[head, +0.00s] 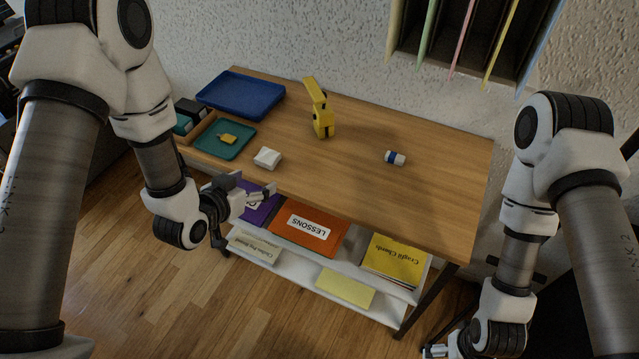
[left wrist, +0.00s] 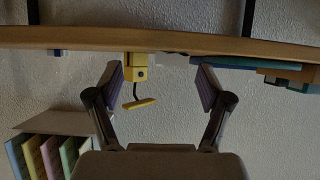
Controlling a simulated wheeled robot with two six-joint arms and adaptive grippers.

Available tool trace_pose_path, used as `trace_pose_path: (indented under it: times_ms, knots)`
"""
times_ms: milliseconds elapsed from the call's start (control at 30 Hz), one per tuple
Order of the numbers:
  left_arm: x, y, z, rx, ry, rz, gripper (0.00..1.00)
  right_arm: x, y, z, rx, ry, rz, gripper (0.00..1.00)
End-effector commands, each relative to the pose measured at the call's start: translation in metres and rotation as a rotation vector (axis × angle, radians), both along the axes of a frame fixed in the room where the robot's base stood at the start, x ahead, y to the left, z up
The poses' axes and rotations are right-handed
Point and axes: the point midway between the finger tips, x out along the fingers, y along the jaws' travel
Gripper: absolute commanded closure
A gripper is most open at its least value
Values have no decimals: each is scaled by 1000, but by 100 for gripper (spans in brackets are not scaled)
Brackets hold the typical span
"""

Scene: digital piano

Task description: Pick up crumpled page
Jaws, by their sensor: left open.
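The crumpled page (head: 267,157) is a small white lump on the front left part of the wooden desktop. My left gripper (head: 256,189) is in front of the desk's front edge, a little below and nearer than the page, apart from it. In the left wrist view its two fingers (left wrist: 158,85) are spread with nothing held between them. That view is upside down, and I cannot clearly make out the page in it. My right gripper (head: 436,350) is at the bottom edge of the head view, partly cut off, away from the desk.
The desktop (head: 420,200) also bears a yellow lamp (head: 322,115), a blue-and-white eraser-like piece (head: 395,158), a blue tray (head: 240,95) and a teal tray (head: 222,150) with a yellow item. A shelf of books (head: 308,228) lies under the front edge. The desktop's right part is mostly clear.

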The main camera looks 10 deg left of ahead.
Motion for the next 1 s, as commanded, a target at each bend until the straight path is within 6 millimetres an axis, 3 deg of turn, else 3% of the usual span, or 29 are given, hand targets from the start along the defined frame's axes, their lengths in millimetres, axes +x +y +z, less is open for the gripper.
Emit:
trace_pose_path:
  times_ms: [33,100,267,633,900,1000]
  knots:
    - [13,0,-7,-2,-54,-3,21,1,1,-32,0,-2,2,0]
    - [23,0,7,-2,-98,-1,21,1,1,-39,0,-3,3,0]
    - [39,-3,17,0,-121,-1,21,2,1,-35,0,-4,5,0]
    - [90,-18,-5,1,-115,-1,21,1,1,-33,0,-3,4,0]
    - [96,-20,-8,-1,-113,1,21,1,1,-33,0,-3,4,0]
    - [96,-20,-8,-1,-113,1,49,1,1,-33,0,-3,3,0]
